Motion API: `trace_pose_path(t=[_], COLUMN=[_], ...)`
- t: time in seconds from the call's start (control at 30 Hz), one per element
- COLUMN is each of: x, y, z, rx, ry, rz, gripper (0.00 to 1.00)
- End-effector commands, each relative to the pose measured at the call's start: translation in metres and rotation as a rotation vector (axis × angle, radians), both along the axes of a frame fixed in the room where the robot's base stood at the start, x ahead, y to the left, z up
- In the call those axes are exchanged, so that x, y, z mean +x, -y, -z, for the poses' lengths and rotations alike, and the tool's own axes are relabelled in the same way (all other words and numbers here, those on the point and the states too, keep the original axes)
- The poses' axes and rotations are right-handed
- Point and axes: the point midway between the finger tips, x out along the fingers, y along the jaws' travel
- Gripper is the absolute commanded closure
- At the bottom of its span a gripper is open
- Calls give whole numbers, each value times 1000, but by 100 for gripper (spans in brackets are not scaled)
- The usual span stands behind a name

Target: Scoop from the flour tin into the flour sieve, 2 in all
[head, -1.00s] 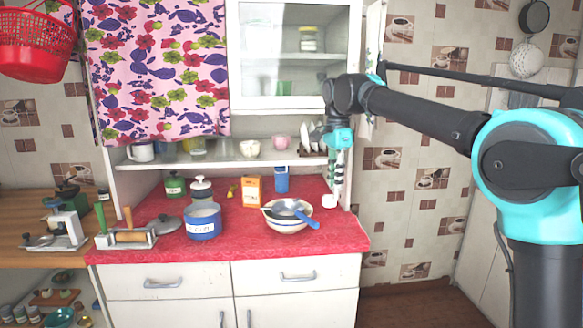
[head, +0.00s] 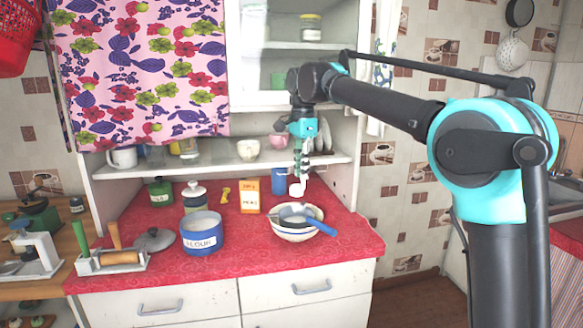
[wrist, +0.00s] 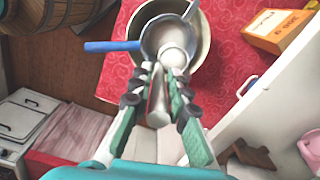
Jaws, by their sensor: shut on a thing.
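The flour tin (head: 203,237) is a blue open pot with a label, standing on the red counter left of a cream bowl (head: 290,237). The flour sieve (head: 291,213) rests across that bowl, its blue handle (head: 321,227) pointing right; the sieve also shows in the wrist view (wrist: 151,40). My gripper (head: 301,150) is above the bowl and shut on the handle of a scoop (head: 297,189). In the wrist view, my gripper (wrist: 162,92) grips the metal handle, and the scoop's pale head (wrist: 173,59) overlaps the sieve. I cannot tell how much flour is in the scoop.
An orange box (head: 250,195) and a blue cup (head: 279,183) stand behind the bowl. A lid (head: 154,240), a rolling pin stand (head: 113,261) and jars are at left. A shelf (head: 225,164) with cups hangs over the counter's back. The front strip is clear.

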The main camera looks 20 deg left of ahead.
Motion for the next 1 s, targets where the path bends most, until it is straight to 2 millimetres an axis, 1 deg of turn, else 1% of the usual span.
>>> trace_pose_path(t=[0.17,0.37,0.77,1.0], x=[-1,-3,-8,-9], y=[7,18,46,50], z=[6,18,49,70], rx=[77,233,640,872], ry=[15,46,130,175], rz=[3,4,7,6], gripper=[100,100,100,100])
